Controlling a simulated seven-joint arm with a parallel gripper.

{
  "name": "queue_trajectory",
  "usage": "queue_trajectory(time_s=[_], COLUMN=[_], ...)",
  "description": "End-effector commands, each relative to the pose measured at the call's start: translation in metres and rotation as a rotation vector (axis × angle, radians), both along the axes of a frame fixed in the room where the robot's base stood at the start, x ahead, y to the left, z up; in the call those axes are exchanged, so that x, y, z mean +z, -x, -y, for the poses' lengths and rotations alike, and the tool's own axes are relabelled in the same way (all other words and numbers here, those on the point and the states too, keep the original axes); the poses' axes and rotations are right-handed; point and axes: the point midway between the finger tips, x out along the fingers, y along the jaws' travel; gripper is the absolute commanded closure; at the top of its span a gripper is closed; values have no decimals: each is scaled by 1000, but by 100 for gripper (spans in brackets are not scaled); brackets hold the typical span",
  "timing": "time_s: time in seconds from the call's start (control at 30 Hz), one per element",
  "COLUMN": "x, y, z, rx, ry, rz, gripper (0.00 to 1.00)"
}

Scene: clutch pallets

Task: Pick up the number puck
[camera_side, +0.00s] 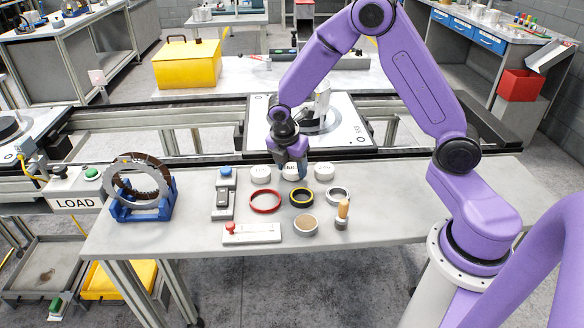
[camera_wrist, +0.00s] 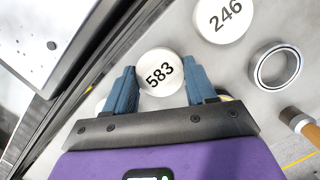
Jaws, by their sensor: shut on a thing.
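Several white round pucks stand in a row at the back of the bench. My gripper (camera_side: 291,172) is over the middle one, fingers pointing down. In the wrist view my gripper (camera_wrist: 162,70) has its blue fingers on both sides of the puck marked 583 (camera_wrist: 159,74), shut on it. The fingers partly cover this puck in the side view. I cannot tell whether it is clear of the bench top. The puck marked 246 (camera_wrist: 222,17) lies apart; it is the right puck (camera_side: 324,171) in the side view. The left puck (camera_side: 260,174) stands free, its number unreadable.
In front are a red ring (camera_side: 265,201), a black-and-yellow ring (camera_side: 301,197), a metal bearing ring (camera_side: 338,195), a tan disc (camera_side: 305,225) and a wooden-handled tool (camera_side: 343,211). A switch box (camera_side: 223,202) and blue cradle (camera_side: 142,207) stand left. The conveyor pallet (camera_side: 345,130) is behind.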

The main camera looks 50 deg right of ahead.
Motion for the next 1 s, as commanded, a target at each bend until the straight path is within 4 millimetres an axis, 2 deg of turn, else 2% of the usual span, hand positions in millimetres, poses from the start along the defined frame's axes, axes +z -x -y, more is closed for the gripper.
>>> queue_trajectory(time_s=[0.23, 0.6, 0.8, 1.0], x=[30, 90, 105, 117], y=[1, 53, 93, 121], z=[0, -2, -3, -4], rx=[0, 3, 3, 2], ry=[-2, -3, -2, -1], rz=[4, 5, 3, 1], gripper=[73, 73, 73, 73])
